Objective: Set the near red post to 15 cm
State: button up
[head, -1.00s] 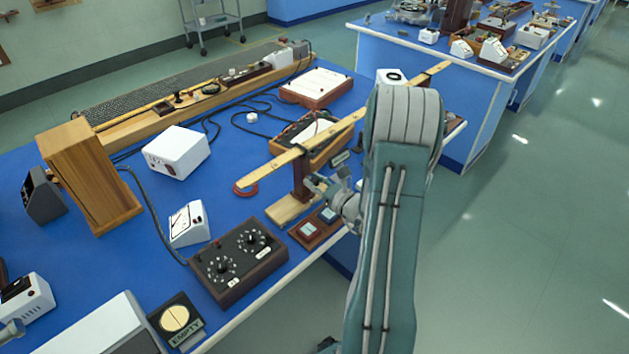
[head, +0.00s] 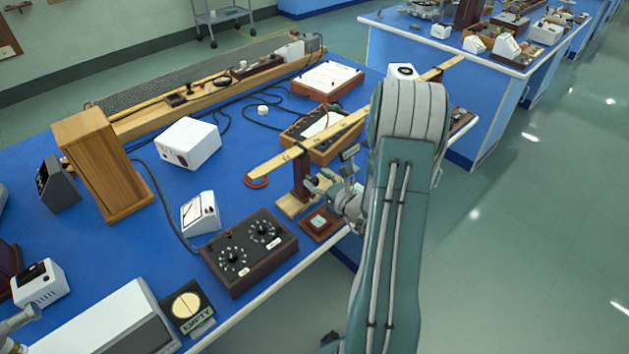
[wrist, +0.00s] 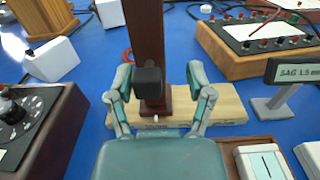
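A dark red-brown post (head: 302,178) stands upright on a pale wooden base near the bench's front edge, under a long wooden beam (head: 325,137). In the wrist view the post (wrist: 145,35) rises ahead of my gripper (wrist: 159,75), with a small black block (wrist: 149,80) on its near face. My gripper, also in the head view (head: 330,180), is open, one finger on each side of the block and post. I see no clear finger contact. The dark red foot (wrist: 153,105) rests on the wooden base (wrist: 215,110). I cannot read a scale on the beam.
A sign reading SAG 1.5 mm (wrist: 310,72) stands right of the post. A dark knob box (head: 249,252) lies to the left, and a brown box with a white button (head: 320,223) sits close in front. A wooden-cased instrument (head: 325,133) lies behind. Blue bench shows between them.

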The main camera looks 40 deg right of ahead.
jog(key=shift+s+a+r, duration=0.1)
jog(key=shift+a, duration=0.45)
jog(key=s+d, duration=0.1)
jog(key=s, duration=1)
jog(key=shift+s+d, duration=0.25)
jog(key=shift+s, duration=0.1)
jog(key=shift+d, duration=0.1)
jog(key=shift+d+f, duration=0.2)
